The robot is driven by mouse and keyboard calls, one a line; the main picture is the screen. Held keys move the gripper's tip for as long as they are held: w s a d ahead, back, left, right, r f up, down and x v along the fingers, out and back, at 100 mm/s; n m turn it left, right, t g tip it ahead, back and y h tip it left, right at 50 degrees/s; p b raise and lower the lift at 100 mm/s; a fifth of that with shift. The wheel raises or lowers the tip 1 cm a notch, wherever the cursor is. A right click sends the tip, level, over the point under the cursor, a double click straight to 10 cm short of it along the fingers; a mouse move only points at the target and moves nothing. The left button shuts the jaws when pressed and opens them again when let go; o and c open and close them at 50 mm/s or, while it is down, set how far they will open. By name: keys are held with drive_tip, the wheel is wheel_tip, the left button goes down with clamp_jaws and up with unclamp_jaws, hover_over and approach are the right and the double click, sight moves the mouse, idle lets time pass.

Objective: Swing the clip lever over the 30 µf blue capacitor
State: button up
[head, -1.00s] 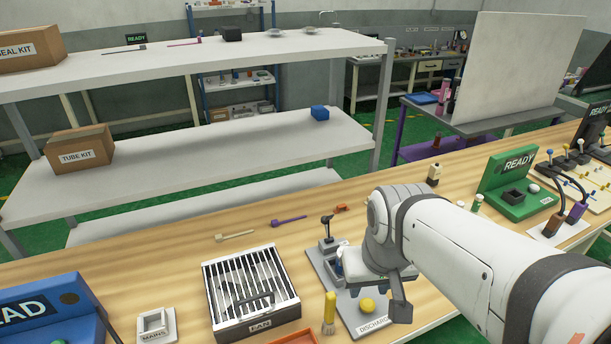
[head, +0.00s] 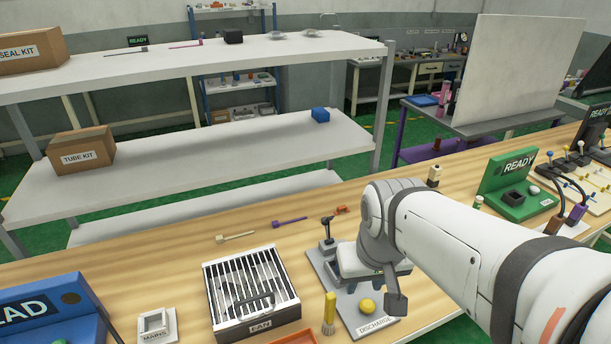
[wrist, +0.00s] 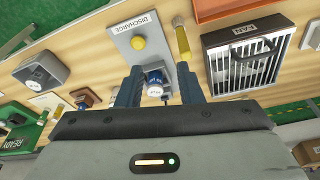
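A blue capacitor with a pale labelled top (wrist: 155,82) stands upright at the discharge plate in the wrist view. Its label is too small to read. The grey discharge plate (wrist: 150,24) carries a yellow knob (wrist: 137,42), also seen in the head view (head: 367,306). The black clip lever (head: 327,228) stands raised on its post at the plate's far end in the head view; I cannot make it out in the wrist view. My gripper (wrist: 157,92) is open, its two blue fingers on either side of the capacitor with gaps visible. My wrist hides the capacitor in the head view.
The barred FAN box (head: 250,292) and a yellow-handled brush (head: 329,312) are left of the plate. A second capacitor (wrist: 40,74) sits in a grey holder in the wrist view. Small tools (head: 289,222) lie behind. The green READY stand (head: 517,185) is right.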

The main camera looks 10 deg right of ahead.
drive_tip(key=shift+n, duration=0.6)
drive_tip(key=w+r, duration=0.1)
drive_tip(key=w, duration=0.2)
drive_tip(key=w+r, duration=0.1)
drive_tip(key=w, duration=0.2)
drive_tip(key=w+r+p, duration=0.1)
drive_tip(key=w, duration=0.3)
drive_tip(key=shift+a, duration=0.3)
drive_tip(key=c, duration=0.6)
drive_tip(key=shift+n+g+y, duration=0.3)
drive_tip(key=shift+n, duration=0.3)
drive_tip(key=w, duration=0.5)
drive_tip(key=w+p, duration=0.1)
drive_tip(key=w, duration=0.2)
drive_tip(key=shift+w+a, duration=0.25)
drive_tip(key=shift+w, duration=0.05)
clamp_jaws()
drive_tip(key=w+f+n+p, duration=0.1)
drive_tip(key=w+f, duration=0.2)
drive_tip(key=w, duration=0.6)
drive_tip(key=w+a+f+n, duration=0.1)
drive_tip(key=w+f, duration=0.3)
drive_tip(key=w, duration=0.4)
drive_tip(key=shift+w+a+n+g+p, duration=0.2)
drive_tip(key=shift+w+n+g+p, duration=0.1)
drive_tip(key=shift+w+g+p, duration=0.1)
drive_tip(key=shift+s, duration=0.1)
